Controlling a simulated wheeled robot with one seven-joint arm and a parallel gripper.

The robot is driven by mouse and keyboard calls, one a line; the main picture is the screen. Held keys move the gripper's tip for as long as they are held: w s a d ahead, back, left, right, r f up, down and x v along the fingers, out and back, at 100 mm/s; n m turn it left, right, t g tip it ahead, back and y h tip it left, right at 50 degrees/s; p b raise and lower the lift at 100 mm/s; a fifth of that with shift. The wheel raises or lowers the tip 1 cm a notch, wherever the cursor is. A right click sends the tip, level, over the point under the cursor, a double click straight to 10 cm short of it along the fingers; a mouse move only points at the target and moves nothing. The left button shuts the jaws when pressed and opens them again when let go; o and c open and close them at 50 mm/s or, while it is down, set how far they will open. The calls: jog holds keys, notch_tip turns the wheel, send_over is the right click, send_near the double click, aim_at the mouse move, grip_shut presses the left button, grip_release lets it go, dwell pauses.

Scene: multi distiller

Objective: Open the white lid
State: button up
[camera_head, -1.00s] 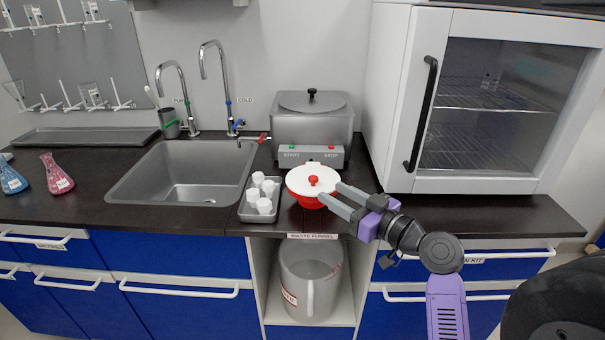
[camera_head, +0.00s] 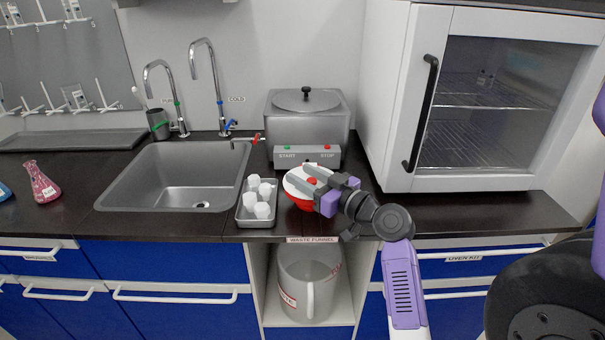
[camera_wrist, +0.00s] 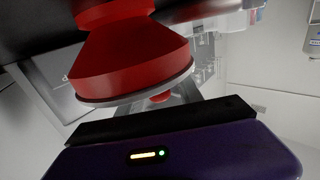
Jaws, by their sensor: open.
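The white lid (camera_head: 292,186) sits on the red waste funnel (camera_head: 303,204) on the dark counter, in front of the steel distiller. A small red knob (camera_head: 312,182) stands on top of the lid. My gripper (camera_head: 308,178) is open, with its grey fingers reaching over the lid from the right, around knob height. In the wrist view the red funnel body (camera_wrist: 135,55) appears upside down, with the lid's pale edge and the knob (camera_wrist: 162,97) below it. The knob looks to lie between the fingers; contact cannot be told. My gripper partly hides the lid.
A metal tray (camera_head: 246,218) of white cups stands close left of the funnel. The distiller (camera_head: 338,110) is right behind it. A white oven (camera_head: 393,120) stands to the right. The sink (camera_head: 165,165) is further left. Bare counter lies right of my gripper.

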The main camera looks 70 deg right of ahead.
jog(key=shift+w+d, duration=0.1)
jog(key=shift+w, duration=0.15)
grip_shut()
dwell(1.4)
